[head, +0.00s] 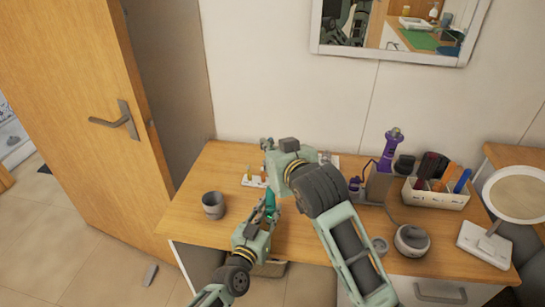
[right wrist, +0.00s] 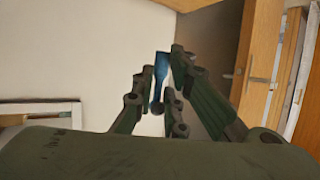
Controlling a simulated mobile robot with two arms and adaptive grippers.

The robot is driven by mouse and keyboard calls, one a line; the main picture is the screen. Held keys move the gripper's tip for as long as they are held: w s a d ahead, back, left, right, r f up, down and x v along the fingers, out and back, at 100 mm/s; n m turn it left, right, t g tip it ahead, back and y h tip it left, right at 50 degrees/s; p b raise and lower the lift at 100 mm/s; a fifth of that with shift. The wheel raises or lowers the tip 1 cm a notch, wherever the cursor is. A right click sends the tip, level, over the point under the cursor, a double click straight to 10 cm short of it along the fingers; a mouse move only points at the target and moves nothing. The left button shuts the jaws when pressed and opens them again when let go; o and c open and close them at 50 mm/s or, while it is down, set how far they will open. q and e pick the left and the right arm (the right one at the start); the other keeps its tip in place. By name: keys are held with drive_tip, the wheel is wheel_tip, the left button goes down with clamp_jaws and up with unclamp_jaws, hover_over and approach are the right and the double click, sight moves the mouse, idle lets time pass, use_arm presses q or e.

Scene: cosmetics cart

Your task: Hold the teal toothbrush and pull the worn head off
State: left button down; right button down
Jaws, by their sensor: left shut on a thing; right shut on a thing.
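The teal toothbrush (head: 270,201) stands roughly upright above the desk in the head view. My left gripper (head: 267,214) is shut on its handle from below. My right gripper (head: 267,146) reaches in above it from the right, with its fingers at the upper end. In the right wrist view a blue-teal piece (right wrist: 161,72) shows between the fingers of my right gripper (right wrist: 158,100), which is shut on the brush's head end. The worn head itself is mostly hidden by the fingers, and I cannot tell whether it is still joined to the handle.
A grey cup (head: 213,206) stands on the desk at left. A small white holder (head: 253,182) is behind the brush. A purple device (head: 388,150), a white organizer (head: 437,197), a round grey container (head: 411,240) and a mirror (head: 516,195) stand at right. A door (head: 85,110) is at left.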

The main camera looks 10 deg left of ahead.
use_arm(q)
drive_tip(key=c, duration=1.4)
unclamp_jaws()
drive_tip(key=shift+s, duration=0.1)
drive_tip(key=v, duration=1.2)
